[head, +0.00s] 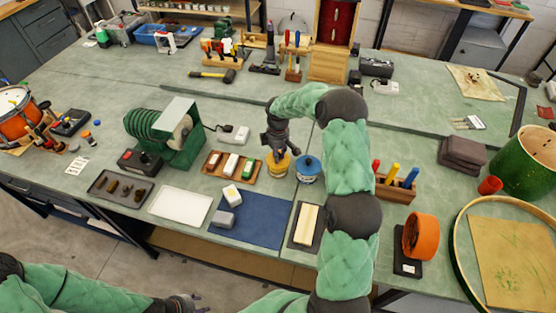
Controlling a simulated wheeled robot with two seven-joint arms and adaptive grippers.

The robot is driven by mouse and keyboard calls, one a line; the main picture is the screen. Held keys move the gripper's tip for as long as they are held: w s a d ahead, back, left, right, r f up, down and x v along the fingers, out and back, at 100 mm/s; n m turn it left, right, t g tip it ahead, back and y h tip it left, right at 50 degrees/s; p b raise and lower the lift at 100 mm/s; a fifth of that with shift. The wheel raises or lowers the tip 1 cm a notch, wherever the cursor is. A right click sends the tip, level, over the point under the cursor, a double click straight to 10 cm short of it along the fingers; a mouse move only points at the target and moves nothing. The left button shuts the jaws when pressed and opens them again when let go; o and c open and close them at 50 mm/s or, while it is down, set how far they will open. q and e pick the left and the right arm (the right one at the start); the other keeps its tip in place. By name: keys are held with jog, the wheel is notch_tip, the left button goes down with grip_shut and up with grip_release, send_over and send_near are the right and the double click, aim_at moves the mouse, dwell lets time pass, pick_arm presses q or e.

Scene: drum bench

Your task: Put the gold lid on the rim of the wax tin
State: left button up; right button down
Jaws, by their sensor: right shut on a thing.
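My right gripper (275,155) points down at a round, gold-yellow tin shape (278,168) in the middle of the bench. It is shut on the gold lid, which the dark fingers largely cover. The lid and the wax tin are too small and too alike in colour here to separate clearly. I cannot tell whether the lid touches the rim or sits level. My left gripper (187,303) is low at the bottom edge, away from the bench top, and its jaw opening is unclear.
A blue tin (307,170) stands close on the right. A wooden tray of small blocks (232,167) is close on the left. A pen block (395,187) stands beyond my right forearm. A blue mat (250,222) lies in front, partly bare.

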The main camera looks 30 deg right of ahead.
jog(key=shift+w+d+f, duration=0.1)
jog(key=shift+f, duration=1.6)
jog(key=shift+f+b, duration=0.2)
jog(key=shift+b, duration=0.1)
jog(key=c, duration=1.1)
grip_release()
jog(key=shift+r, duration=0.2)
notch_tip(320, 180, up, 12)
jog(key=shift+r+p, duration=0.1)
jog(key=shift+p, duration=0.65)
